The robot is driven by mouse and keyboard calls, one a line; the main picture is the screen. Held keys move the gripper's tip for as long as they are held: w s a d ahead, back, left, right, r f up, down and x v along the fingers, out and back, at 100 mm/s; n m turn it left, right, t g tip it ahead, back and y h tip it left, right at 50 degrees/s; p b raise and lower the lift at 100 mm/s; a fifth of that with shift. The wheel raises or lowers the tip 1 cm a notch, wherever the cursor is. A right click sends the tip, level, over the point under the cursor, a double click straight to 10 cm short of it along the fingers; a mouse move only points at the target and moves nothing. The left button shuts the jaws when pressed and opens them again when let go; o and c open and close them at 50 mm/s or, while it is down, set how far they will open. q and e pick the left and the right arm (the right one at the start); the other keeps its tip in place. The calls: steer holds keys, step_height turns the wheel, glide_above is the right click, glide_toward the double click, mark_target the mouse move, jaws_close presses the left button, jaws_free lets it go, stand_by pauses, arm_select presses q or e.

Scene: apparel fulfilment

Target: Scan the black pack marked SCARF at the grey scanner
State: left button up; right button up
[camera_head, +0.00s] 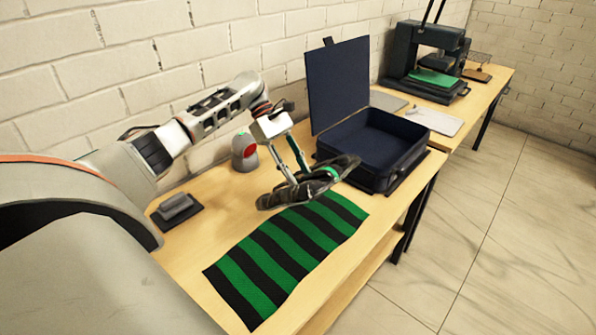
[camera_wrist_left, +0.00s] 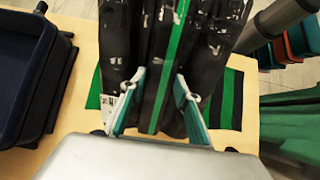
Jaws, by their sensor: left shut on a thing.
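My left gripper (camera_head: 298,174) is shut on a black pack (camera_head: 277,198) with a green stripe and holds it above the table. In the left wrist view the pack (camera_wrist_left: 213,60) fills the upper middle, between the two fingers. A small white label shows on its left edge, too small to read, so I cannot confirm the word SCARF. A rounded grey device with a red face (camera_head: 245,152), seemingly the scanner, stands by the wall, left of the gripper and apart from the pack. My right gripper is not in view.
A green and black striped cloth (camera_head: 285,252) lies flat on the wooden table (camera_head: 207,236). An open dark blue case (camera_head: 372,150) stands right of the pack. A grey block on a black pad (camera_head: 176,207) sits at the left. A press (camera_head: 428,62) stands farther back.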

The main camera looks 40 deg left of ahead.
mark_target(328, 165)
arm_select(q)
steer(key=d+r, duration=0.2)
steer(key=d, duration=0.1)
steer(key=d+r, duration=0.6)
steer(key=shift+s+d, duration=0.35)
steer(key=shift+s, duration=0.05)
steer(key=shift+a, duration=0.1)
stand_by(0.5)
